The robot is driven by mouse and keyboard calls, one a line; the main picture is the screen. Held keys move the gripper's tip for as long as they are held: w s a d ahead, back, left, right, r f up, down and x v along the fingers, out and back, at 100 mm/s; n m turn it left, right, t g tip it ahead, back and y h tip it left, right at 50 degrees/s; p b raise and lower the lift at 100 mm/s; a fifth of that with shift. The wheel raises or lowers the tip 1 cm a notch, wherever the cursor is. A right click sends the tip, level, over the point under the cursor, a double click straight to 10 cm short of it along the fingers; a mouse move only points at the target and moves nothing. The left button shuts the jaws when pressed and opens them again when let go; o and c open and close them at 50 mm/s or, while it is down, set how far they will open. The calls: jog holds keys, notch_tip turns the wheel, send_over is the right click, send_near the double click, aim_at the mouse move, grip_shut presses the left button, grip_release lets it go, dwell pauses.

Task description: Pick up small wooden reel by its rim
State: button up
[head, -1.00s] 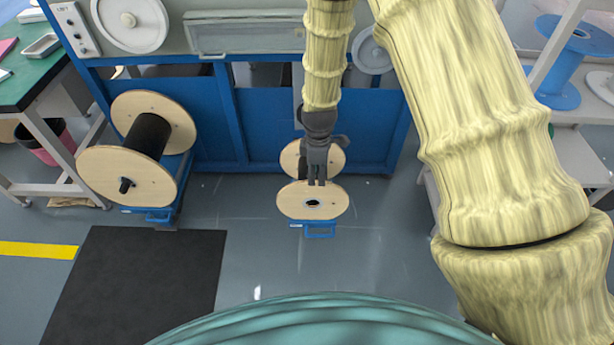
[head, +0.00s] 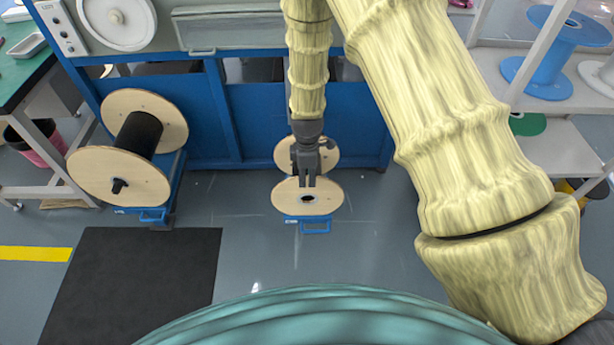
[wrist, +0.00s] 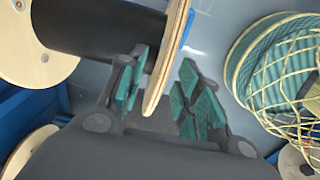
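The small wooden reel has two pale round flanges with a dark core. In the head view its front flange (head: 324,205) faces up toward me, and its rear flange is partly hidden behind my gripper (head: 306,180). In the wrist view the black winding and one flange (wrist: 172,45), seen nearly edge-on, fill the upper middle. My gripper (wrist: 162,95) is open, with a teal-padded finger on each side of this flange's rim. A narrow gap shows between the rim and the right finger; contact on the left is unclear.
The small reel sits on a low blue stand (head: 316,226) before a blue machine frame (head: 255,130). A larger wooden reel (head: 120,176) stands to the left. A black mat (head: 130,285) lies front left. A grey shelf (head: 560,150) stands right. Floor between mat and stand is clear.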

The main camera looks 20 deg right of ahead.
jog(key=shift+f, duration=1.75)
jog(key=shift+s, duration=0.1)
grip_shut()
